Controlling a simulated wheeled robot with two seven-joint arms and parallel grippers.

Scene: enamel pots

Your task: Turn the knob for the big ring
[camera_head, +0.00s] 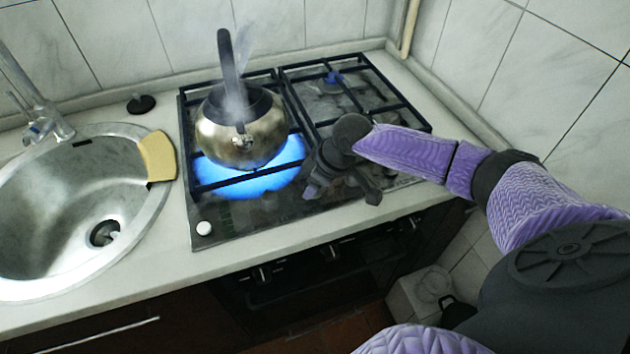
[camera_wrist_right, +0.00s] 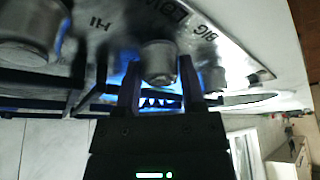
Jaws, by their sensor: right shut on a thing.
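A metal knob (camera_wrist_right: 158,60) stands between the two fingers of my right gripper (camera_wrist_right: 162,88) in the right wrist view. The fingers are shut on its sides. Lettering on the panel beside it reads "BIG", "LOW" and "HI". In the head view my right gripper (camera_head: 318,182) is at the front of the gas hob (camera_head: 255,215), and the knob is hidden behind it. A wide blue flame (camera_head: 250,184) burns under a metal kettle (camera_head: 243,138) on the left side of the hob. My left gripper is not in view.
Steam rises around the kettle's upright handle. Another rounded metal part (camera_wrist_right: 30,38) is close by in the wrist view. A sink (camera_head: 60,200) with a yellow sponge (camera_head: 157,157) is at left.

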